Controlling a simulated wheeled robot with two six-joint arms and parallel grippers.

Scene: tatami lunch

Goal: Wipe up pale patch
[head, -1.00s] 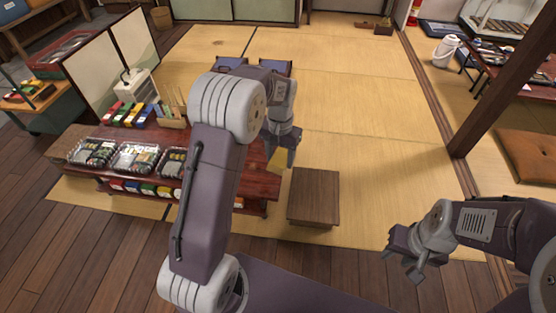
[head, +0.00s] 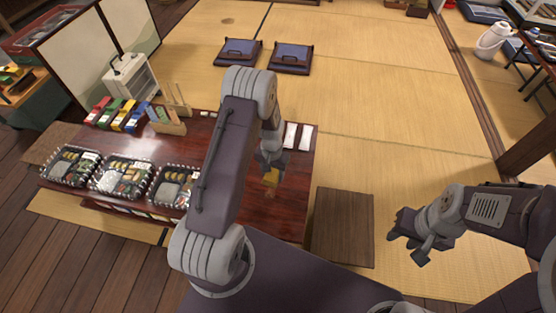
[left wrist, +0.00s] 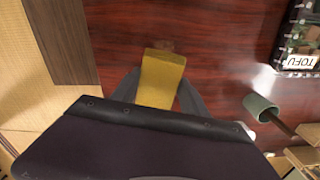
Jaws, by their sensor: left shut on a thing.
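My left gripper (head: 268,165) is shut on a yellow sponge-like block (head: 271,177) over the right part of the dark red lacquered table (head: 292,205). In the left wrist view the yellow block (left wrist: 160,80) sits between the two fingers, its far end over the glossy tabletop (left wrist: 215,35). A faint, slightly paler smudge (left wrist: 162,45) shows on the wood just past the block. I cannot tell whether the block touches the table. My right gripper (head: 410,247) is open and empty, right of the table.
Clear-lidded food trays (head: 122,176) line the table's left front. A wooden rack (head: 166,122) and two white folded cloths or papers (head: 298,136) lie behind. A brown wooden stool (head: 343,226) stands right of the table.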

